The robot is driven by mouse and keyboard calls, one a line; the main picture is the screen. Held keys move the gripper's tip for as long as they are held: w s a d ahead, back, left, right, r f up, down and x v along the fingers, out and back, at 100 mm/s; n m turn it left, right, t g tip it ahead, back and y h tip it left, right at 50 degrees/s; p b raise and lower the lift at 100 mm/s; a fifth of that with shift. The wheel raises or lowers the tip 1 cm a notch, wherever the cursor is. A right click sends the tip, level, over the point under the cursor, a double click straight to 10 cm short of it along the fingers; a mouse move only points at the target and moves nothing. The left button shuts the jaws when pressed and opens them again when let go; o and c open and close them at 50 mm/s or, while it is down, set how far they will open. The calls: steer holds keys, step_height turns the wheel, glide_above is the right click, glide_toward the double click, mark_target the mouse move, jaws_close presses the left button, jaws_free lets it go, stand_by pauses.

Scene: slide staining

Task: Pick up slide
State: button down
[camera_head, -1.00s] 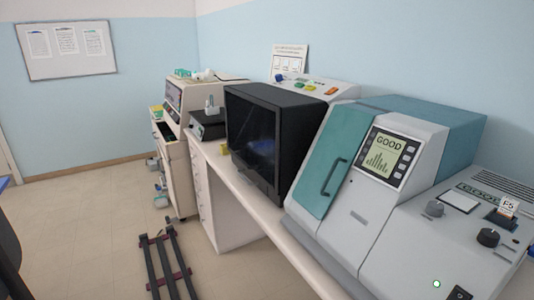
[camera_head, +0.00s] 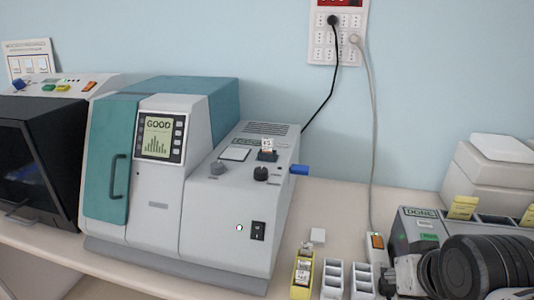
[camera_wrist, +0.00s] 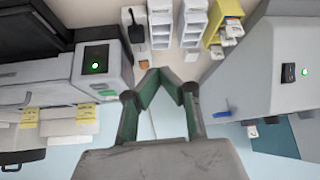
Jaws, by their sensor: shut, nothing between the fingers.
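A white slide with a printed label (camera_head: 267,143) stands upright in a dark holder on top of the grey and teal machine (camera_head: 210,238) in the head view. More slides (camera_head: 302,272) sit in a yellow rack (camera_head: 295,291) on the bench in front; that rack also shows at the top of the wrist view (camera_wrist: 226,9), with white slide ends at its edge. I cannot tell which slide is meant. My gripper (camera_wrist: 168,72) is shut and empty in the wrist view, its fingertips together. It is apart from the yellow rack and the machine.
Two white racks (camera_head: 332,278) stand right of the yellow rack. A grey device labelled DONE (camera_head: 420,224) is further right, with yellow-labelled items behind it. A blue peg (camera_head: 299,169) sticks out of the machine's right side.

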steer(key=c, duration=2.4)
jaws_free()
steer(key=o, duration=0.6)
steer(key=shift+o, duration=0.2)
